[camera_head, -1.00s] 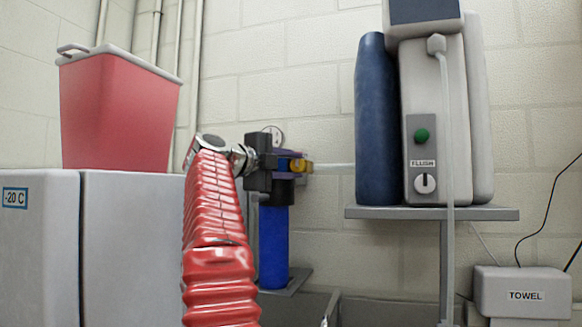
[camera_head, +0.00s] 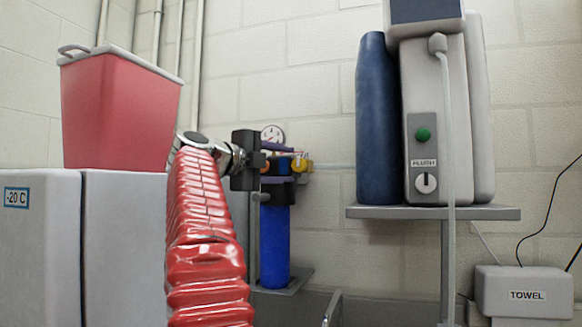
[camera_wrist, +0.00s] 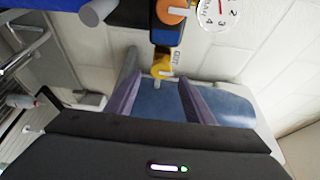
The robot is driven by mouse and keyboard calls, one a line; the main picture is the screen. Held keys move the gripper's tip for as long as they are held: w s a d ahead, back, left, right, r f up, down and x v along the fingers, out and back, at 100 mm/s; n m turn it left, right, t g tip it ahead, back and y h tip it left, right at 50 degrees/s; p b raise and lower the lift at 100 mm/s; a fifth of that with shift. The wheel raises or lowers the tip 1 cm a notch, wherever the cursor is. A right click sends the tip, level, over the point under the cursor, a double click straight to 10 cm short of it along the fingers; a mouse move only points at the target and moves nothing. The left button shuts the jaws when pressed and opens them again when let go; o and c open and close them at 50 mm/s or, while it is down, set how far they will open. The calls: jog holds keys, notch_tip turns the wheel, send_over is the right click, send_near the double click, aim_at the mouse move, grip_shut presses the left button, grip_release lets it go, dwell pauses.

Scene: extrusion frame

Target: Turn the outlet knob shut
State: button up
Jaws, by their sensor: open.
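The yellow outlet knob (camera_head: 301,164) is at the right end of the blue water-filter assembly on the wall. In the wrist view the yellow knob (camera_wrist: 162,65) has a pale bar across its face, and a small label beside it is too blurred to read. My gripper (camera_wrist: 157,80) is open, its two purple-grey fingers spread, with the knob showing around and beyond the gap between their tips. I see no contact. In the head view my gripper (camera_head: 277,165) is left of the knob, partly overlapping the filter head.
An orange knob (camera_wrist: 172,12) and a pressure gauge (camera_wrist: 218,12) are close to the yellow knob. The blue filter housing (camera_head: 272,245) hangs below. A shelf (camera_head: 430,212) with a dispenser (camera_head: 438,120) and a blue cylinder (camera_head: 378,120) stands to the right.

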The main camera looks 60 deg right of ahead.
jog(key=v, duration=1)
jog(key=shift+s, duration=0.15)
dwell(0.4)
